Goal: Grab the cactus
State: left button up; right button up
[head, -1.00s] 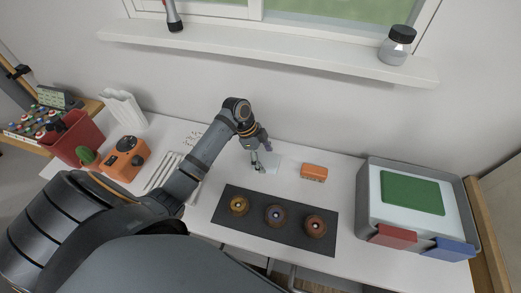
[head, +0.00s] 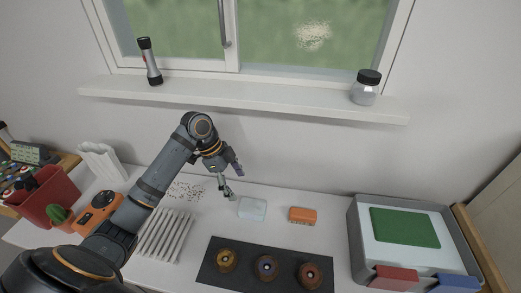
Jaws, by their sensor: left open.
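The green cactus (head: 57,215) stands at the left of the table, in front of the red container (head: 48,195) and beside the orange device (head: 98,212). Its lower part is hard to make out. My left gripper (head: 227,190) is open and empty, above the back of the table near the pale blue square (head: 252,208). It is well to the right of the cactus, with my left arm between them. My right gripper is not in view.
A dark mat (head: 240,280) with three round objects lies at the front. A ribbed white rack (head: 165,235) lies left of it. An orange block (head: 302,215) and a grey bin (head: 357,235) are to the right. The window sill (head: 250,100) juts out above the table.

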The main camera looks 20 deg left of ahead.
aim_at(61, 219)
jog(key=k, duration=1.5)
